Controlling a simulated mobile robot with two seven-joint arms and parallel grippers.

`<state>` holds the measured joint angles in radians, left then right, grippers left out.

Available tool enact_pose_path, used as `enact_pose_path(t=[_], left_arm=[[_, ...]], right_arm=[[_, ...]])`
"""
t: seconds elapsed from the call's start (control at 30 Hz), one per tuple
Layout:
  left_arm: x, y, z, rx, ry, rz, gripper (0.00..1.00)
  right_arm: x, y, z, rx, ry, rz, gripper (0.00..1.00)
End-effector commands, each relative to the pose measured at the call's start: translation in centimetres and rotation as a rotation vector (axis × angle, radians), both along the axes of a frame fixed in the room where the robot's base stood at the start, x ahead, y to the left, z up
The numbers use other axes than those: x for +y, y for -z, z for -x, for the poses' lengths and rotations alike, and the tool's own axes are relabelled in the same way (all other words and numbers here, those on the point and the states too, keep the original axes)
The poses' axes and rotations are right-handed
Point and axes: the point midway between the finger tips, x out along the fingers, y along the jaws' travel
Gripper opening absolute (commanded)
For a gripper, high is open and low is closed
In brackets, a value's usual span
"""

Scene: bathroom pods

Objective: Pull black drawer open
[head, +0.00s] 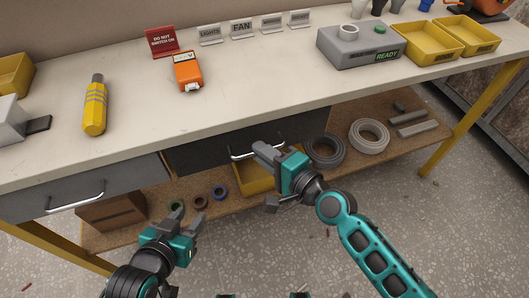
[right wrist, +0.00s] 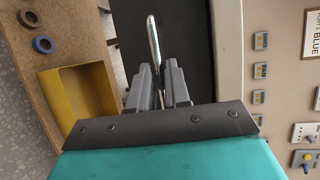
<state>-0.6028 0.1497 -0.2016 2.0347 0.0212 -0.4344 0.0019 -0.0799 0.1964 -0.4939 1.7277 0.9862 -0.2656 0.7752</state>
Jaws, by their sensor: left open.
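The black drawer (head: 205,153) sits under the front edge of the workbench, and its front looks flush with the bench. Its silver bar handle (head: 241,155) runs along its front. My right gripper (head: 262,150) is at the right part of this handle. In the right wrist view the handle (right wrist: 153,40) passes between the two grey fingers (right wrist: 159,80), which look closed about it; the exact contact is hard to see. The black drawer front (right wrist: 192,45) is right behind them. My left gripper (head: 187,218) is open and empty, low and left of the drawer.
A grey drawer (head: 85,192) with its own handle is at the left. A lower shelf (head: 405,143) holds a yellow bin (head: 255,178), rings and a brown box (head: 112,210). Yellow bench legs (head: 470,115) stand at the sides. The floor in front is mostly clear.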

Motion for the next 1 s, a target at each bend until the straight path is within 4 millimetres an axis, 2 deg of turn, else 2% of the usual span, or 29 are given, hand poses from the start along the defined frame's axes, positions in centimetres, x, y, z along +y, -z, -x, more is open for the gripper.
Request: enact_pose_path(t=[0.03, 0.17, 1.0], left_arm=[[-0.01, 0.02, 0.01, 0.0, 0.0, 0.0, 0.43], [0.01, 0.09, 0.03, 0.001, 0.0, 0.0, 0.43], [0.21, 0.37, 0.09, 0.007, -0.005, -0.003, 0.43]], right_arm=[[-0.02, 0.01, 0.01, 0.0, 0.0, 0.0, 0.12], [-0.03, 0.01, 0.02, 0.0, 0.0, 0.0, 0.0], [-0.05, 0.01, 0.01, 0.0, 0.001, 0.0, 0.0]])
